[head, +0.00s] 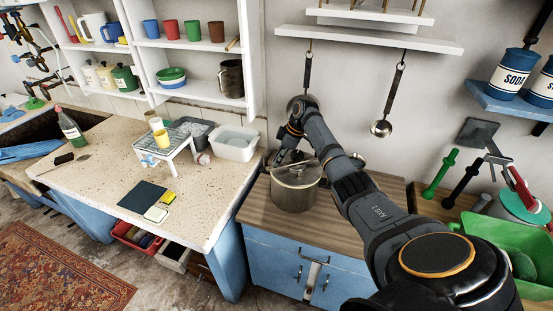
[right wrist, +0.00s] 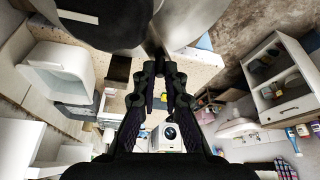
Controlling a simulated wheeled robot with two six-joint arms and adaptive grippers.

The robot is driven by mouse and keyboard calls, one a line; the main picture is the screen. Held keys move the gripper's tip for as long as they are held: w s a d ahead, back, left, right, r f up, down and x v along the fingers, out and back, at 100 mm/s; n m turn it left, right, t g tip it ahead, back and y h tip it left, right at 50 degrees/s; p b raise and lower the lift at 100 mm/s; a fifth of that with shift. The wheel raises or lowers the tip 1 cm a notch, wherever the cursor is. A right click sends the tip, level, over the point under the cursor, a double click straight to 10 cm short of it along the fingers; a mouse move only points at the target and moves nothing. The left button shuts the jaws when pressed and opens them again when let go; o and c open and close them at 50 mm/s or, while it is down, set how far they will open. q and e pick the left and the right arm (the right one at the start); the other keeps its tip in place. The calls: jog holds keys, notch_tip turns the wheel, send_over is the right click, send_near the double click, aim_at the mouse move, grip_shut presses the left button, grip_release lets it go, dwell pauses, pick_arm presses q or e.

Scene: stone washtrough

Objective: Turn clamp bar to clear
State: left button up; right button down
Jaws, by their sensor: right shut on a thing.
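A metal pot with a lid (head: 294,194) stands upright on the wooden top of a blue cabinet. My right gripper (head: 278,163) reaches down behind the pot's far left rim. In the right wrist view my right gripper (right wrist: 160,66) is shut on the dark clamp bar (right wrist: 154,42), which lies against the grey metal of the pot (right wrist: 105,22). In the head view the gripper and the lid partly hide the bar, so its exact angle is hard to tell. My left gripper is not in view.
A white tub (head: 234,145) stands left of the pot on the speckled counter. A small white rack (head: 165,150) with a yellow cup is farther left. Ladles (head: 382,127) hang on the wall behind. A green basin (head: 510,250) is at the right.

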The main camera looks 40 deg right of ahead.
jog(key=shift+s+a+n, duration=0.1)
jog(key=shift+s+n, duration=0.15)
jog(key=shift+n, duration=0.05)
jog(key=shift+s+n, duration=0.2)
jog(key=shift+n, duration=0.1)
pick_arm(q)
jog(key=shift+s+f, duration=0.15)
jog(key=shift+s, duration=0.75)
pick_arm(e)
jog(key=shift+s+a+n+g+y, duration=0.1)
jog(key=shift+s+n+g+y, duration=0.2)
jog(key=shift+s+n+g, duration=0.25)
jog(key=shift+w, duration=0.1)
jog(key=c, duration=1.4)
grip_release()
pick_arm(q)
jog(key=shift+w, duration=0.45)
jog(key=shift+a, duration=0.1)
